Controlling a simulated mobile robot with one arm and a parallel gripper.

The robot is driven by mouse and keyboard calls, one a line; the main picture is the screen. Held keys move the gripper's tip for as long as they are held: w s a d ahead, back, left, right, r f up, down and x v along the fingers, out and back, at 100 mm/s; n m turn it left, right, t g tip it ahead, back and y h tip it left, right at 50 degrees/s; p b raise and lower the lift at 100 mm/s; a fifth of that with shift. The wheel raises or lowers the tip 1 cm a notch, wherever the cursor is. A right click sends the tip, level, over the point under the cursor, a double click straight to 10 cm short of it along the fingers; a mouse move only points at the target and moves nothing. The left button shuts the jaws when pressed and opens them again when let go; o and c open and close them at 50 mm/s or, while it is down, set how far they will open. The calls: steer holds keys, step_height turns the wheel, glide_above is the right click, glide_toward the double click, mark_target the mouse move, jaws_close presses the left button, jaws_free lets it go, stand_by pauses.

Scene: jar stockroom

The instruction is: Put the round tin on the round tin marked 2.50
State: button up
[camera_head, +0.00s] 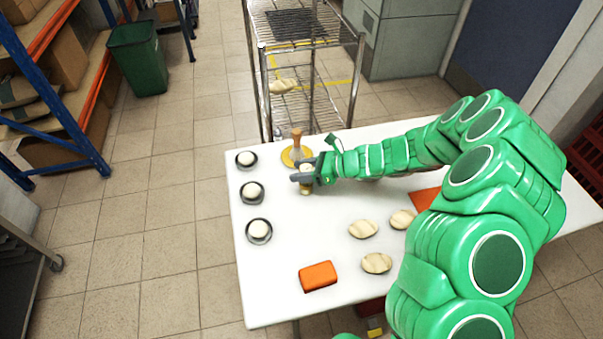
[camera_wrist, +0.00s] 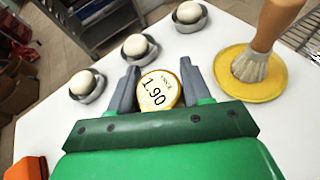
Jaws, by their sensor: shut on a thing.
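My gripper (camera_head: 303,178) is over the far left part of the white table, its grey fingers shut on a round tin. In the wrist view the tin (camera_wrist: 158,90) sits between the two fingers; its pale round top with a yellow rim reads "PRICE 1.90". In the head view the held tin (camera_head: 306,189) is small and partly covered by the fingers, and I cannot tell whether it touches the table. I see no marking 2.50 in either view.
A brush (camera_head: 296,145) stands on a yellow disc (camera_wrist: 240,90) beside my gripper. Several dark dishes (camera_head: 252,192) with white balls line the left edge. Bread-like rolls (camera_head: 363,229) and an orange block (camera_head: 318,276) lie nearer. A wire rack (camera_head: 310,45) stands behind the white table (camera_head: 275,295).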

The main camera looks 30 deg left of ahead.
steer(key=shift+f, duration=0.75)
steer(key=shift+f, duration=0.1)
steer(key=o, duration=1.1)
steer(key=shift+c, duration=0.2)
steer(key=v, duration=1.2)
